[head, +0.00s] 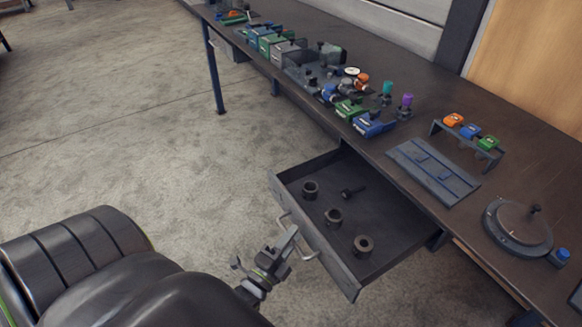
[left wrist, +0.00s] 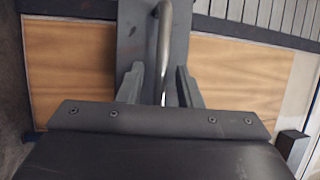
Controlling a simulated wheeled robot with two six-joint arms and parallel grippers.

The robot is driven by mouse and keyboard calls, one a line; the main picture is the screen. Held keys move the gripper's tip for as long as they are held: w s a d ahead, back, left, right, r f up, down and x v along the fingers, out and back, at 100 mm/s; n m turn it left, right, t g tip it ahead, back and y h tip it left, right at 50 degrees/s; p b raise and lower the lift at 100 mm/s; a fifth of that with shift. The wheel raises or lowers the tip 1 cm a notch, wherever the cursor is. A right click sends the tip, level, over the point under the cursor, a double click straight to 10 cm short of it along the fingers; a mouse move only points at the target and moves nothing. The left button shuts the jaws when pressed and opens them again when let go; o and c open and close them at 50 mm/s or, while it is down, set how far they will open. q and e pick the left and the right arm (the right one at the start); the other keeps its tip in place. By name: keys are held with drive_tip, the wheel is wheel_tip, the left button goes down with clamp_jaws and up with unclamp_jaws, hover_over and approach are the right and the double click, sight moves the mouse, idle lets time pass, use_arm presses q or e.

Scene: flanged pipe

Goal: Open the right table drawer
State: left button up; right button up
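The table drawer (head: 345,265) is pulled well out from under the dark workbench (head: 520,170), its inside visible. A curved metal handle (head: 308,256) is on its front. My left gripper (head: 288,241) is at this handle, coming from the front. In the left wrist view the handle bar (left wrist: 163,45) runs between the two fingers of my left gripper (left wrist: 160,85). The fingers stand apart, with gaps beside the bar, so it looks open around the handle. My right gripper is not in view.
Inside the drawer lie dark rings (head: 333,217) and a bolt (head: 352,191). On the bench are a dark plate (head: 432,170), a small rack (head: 468,137), a round flange (head: 517,225) and several coloured blocks (head: 372,124). The floor (head: 130,130) left of the drawer is clear.

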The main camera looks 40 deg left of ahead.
use_arm(q)
drive_tip(key=s+f+b, duration=0.2)
drive_tip(key=s+f, duration=0.1)
drive_tip(key=s, duration=1.4)
drive_tip(key=shift+d+b, duration=0.35)
drive_tip(key=shift+d, duration=0.1)
drive_tip(key=shift+s+f, duration=0.1)
